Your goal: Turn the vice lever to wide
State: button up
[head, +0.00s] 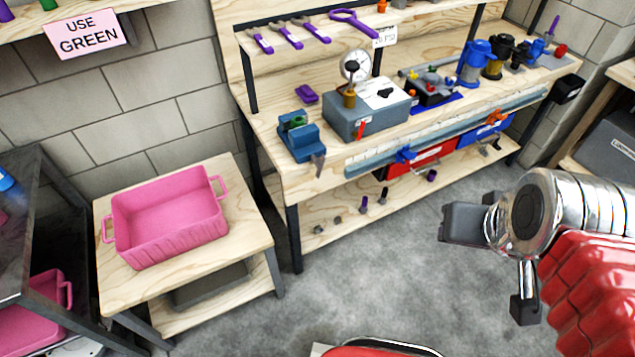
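A small blue vice (299,137) stands at the left front corner of the workbench, with a green piece (297,121) at its top. A grey-brown lever (318,165) hangs down at its front right, past the bench edge. The lever's setting and any markings are too small to read. My arm comes in from the right, and my gripper (465,222) is over the floor, well to the right of the vice and apart from it. It touches nothing that I can see, and I cannot make out its finger opening.
The workbench (275,150) holds a grey box with a gauge (368,108), blue and black filter housings (475,62) and purple tools (280,36). A pink bin (165,215) sits on a low table at the left. Open grey floor (375,265) lies before the bench.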

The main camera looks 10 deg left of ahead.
aim_at(319, 164)
jog(key=u, duration=0.8)
jog(key=i, duration=0.95)
jog(key=k, duration=0.5)
jog(key=z, duration=0.5)
